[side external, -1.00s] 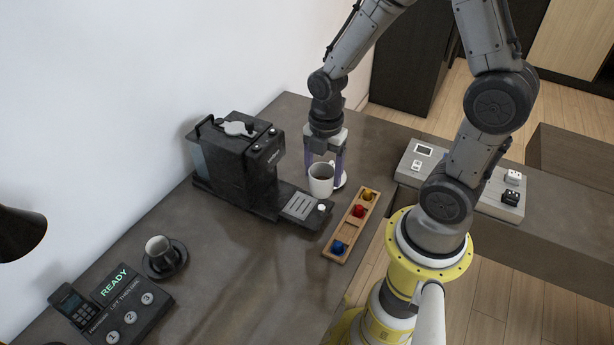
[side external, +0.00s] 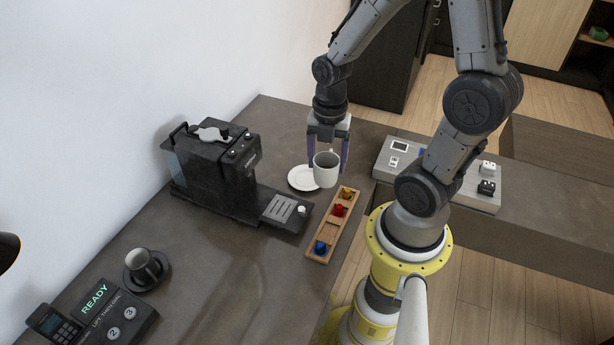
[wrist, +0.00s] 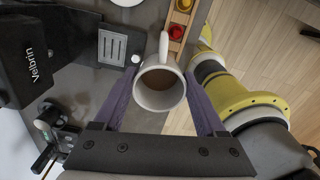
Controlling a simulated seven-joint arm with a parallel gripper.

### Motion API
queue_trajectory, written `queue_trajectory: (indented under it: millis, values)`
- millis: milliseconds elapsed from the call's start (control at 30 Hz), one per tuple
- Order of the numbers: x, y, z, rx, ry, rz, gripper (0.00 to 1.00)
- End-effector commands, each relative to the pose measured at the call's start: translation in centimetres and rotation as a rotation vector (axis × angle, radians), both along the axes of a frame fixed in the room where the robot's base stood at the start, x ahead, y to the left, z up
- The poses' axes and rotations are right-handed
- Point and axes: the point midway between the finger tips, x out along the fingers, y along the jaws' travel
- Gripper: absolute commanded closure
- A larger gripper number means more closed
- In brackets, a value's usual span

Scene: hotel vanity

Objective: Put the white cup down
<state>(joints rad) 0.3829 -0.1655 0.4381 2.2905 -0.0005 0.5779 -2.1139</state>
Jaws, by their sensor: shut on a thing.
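The white cup (side external: 325,172) is upright between the two purple fingers of my gripper (side external: 328,164), which is shut on it. In the wrist view the cup (wrist: 159,101) shows brown liquid inside, and its handle points away from my gripper, up the picture. A white saucer (side external: 302,179) lies on the counter, just left of the cup in the side view. The cup overlaps its right edge in the picture. The cup looks held above the counter, but its exact height is hard to tell.
A black coffee machine (side external: 215,172) stands left of the saucer. A wooden tray (side external: 331,230) with coloured capsules lies in front of the cup. A grey control panel (side external: 447,174) is to the right.

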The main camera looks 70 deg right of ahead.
Motion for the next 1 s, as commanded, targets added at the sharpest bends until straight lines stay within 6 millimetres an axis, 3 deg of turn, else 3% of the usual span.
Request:
queue_trajectory:
  millis: [133,367,833,1000]
  values:
    - [-0.5,-2.8,-0.9,0.001,0.002,-0.079,0.92]
    - [-1.2,-4.5,-1.6,0.000,0.001,-0.157,0.92]
    - [6.2,-9.4,-5.6,0.001,0.002,-0.160,0.92]
    - [8.1,-10.6,-8.5,0.002,0.002,-0.160,0.92]
